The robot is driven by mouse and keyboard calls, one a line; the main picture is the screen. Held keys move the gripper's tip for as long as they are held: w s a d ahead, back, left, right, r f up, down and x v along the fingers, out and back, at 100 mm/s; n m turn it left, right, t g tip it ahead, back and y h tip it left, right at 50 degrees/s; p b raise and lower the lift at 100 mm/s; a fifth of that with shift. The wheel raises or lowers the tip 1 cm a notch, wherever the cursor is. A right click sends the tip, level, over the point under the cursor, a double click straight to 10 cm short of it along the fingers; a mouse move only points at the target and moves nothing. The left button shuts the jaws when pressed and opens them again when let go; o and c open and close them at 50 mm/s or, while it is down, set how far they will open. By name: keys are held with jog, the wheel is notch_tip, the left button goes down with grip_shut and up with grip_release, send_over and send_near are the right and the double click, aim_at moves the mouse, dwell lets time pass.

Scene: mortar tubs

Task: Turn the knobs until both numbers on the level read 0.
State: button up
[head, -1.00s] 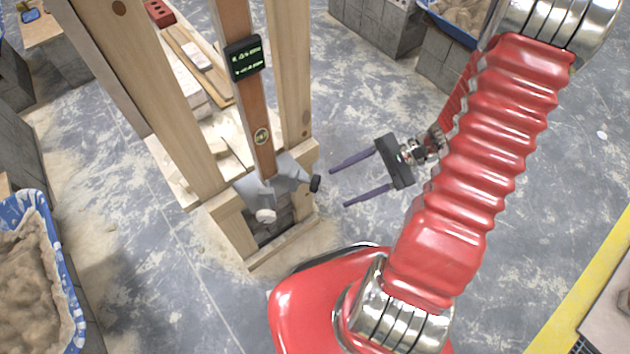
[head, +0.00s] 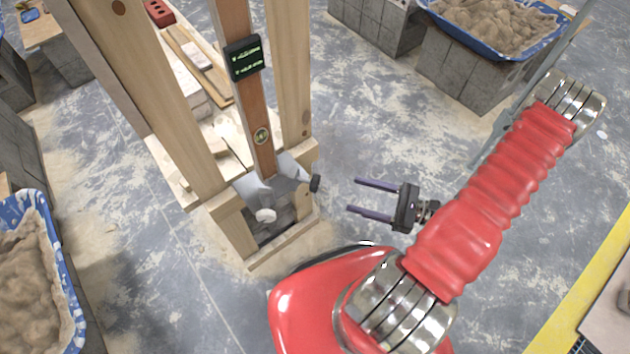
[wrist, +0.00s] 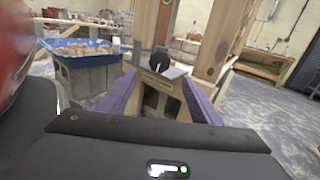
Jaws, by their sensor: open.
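The level (head: 257,115) is a tall brown bar standing between wooden posts, with a round vial low on it. Its dark display (head: 243,58) shows two green lines, too small to read. Its foot sits in a grey metal bracket (head: 283,176). A black knob (head: 315,183) sticks out at the bracket's right, and a white knob (head: 266,215) at its front. My gripper (head: 358,195) is open and empty, right of the black knob and apart from it, fingers pointing left. In the wrist view, the black knob (wrist: 159,61) shows between the purple fingers.
A wooden frame (head: 293,80) surrounds the level, its posts close on both sides. A blue tub of mortar (head: 65,265) stands at the left, another (head: 500,55) at the upper right on grey blocks (head: 462,78).

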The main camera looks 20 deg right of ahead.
aim_at(314, 182)
jog(key=shift+a, duration=0.1)
jog(key=shift+x, duration=6.9)
jog(key=shift+w, duration=0.1)
jog(key=c, duration=1.1)
